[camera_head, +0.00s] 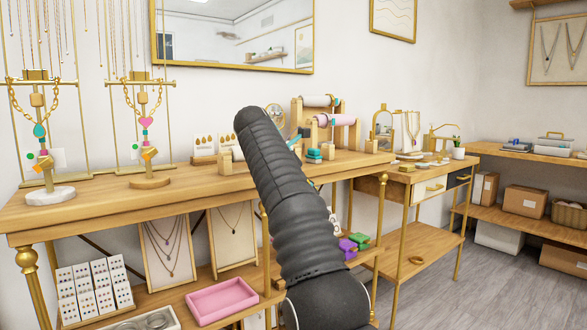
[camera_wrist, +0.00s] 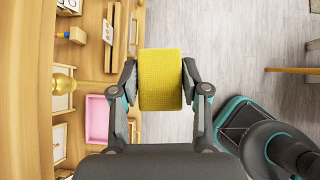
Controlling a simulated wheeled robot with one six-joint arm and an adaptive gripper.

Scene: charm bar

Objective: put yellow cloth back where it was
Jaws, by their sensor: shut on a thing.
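The yellow cloth (camera_wrist: 160,80) shows in the wrist view as a folded, textured block. My gripper (camera_wrist: 160,85) is shut on it, with one finger on each side. The cloth hangs over the grey floor just beside the edge of the wooden display table. In the head view my dark arm covers the middle of the picture, and neither the gripper nor the cloth can be seen there.
The wooden table (camera_head: 90,196) holds necklace stands (camera_head: 40,130) at left and spools (camera_head: 335,121) at back right. Its lower shelf has a pink tray (camera_head: 222,300), also in the wrist view (camera_wrist: 97,118). A second wooden table (camera_head: 420,170) stands at right. Floor (camera_head: 430,290) is clear there.

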